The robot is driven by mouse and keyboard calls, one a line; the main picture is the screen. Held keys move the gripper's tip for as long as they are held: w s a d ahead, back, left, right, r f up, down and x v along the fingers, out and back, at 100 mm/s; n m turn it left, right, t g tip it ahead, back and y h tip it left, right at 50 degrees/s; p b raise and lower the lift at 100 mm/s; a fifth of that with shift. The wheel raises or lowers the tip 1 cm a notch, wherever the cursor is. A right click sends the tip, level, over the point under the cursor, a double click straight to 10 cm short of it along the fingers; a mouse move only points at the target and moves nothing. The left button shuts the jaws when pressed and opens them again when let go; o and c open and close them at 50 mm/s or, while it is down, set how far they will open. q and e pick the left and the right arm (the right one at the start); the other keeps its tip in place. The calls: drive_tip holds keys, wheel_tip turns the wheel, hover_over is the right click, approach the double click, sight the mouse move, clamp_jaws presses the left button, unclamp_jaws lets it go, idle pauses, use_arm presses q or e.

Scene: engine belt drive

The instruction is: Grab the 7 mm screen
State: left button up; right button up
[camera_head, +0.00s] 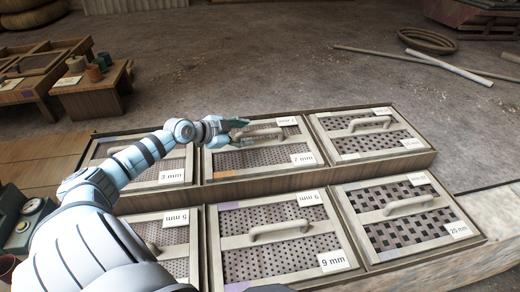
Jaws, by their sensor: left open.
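The 7 mm screen (250,158) is a framed perforated panel in the middle of the back row, with a "7 mm" label at its front right corner. A light bar handle (262,132) crosses its upper part. My left gripper (243,129) is over the left part of this screen, by the left end of the handle. It is open, and I cannot tell whether it touches the handle. My left arm hides part of the 3 mm screen and the 5 mm screen. My right gripper is not in view.
Another handled screen (370,142) lies at the back right. A wooden table with small pots (93,73) stands at the left.

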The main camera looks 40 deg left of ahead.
sight(257, 132)
use_arm(q)
drive_tip(key=x, duration=0.3)
drive_tip(key=b+x, duration=0.1)
drive_tip(key=x, duration=0.2)
drive_tip(key=shift+w+a+r, duration=0.15)
drive_tip(key=shift+w+a, duration=0.05)
drive_tip(key=shift+w, duration=0.1)
drive_tip(key=shift+s+r, duration=0.1)
drive_tip(key=shift+s, duration=0.05)
drive_tip(key=c, duration=0.7)
clamp_jaws()
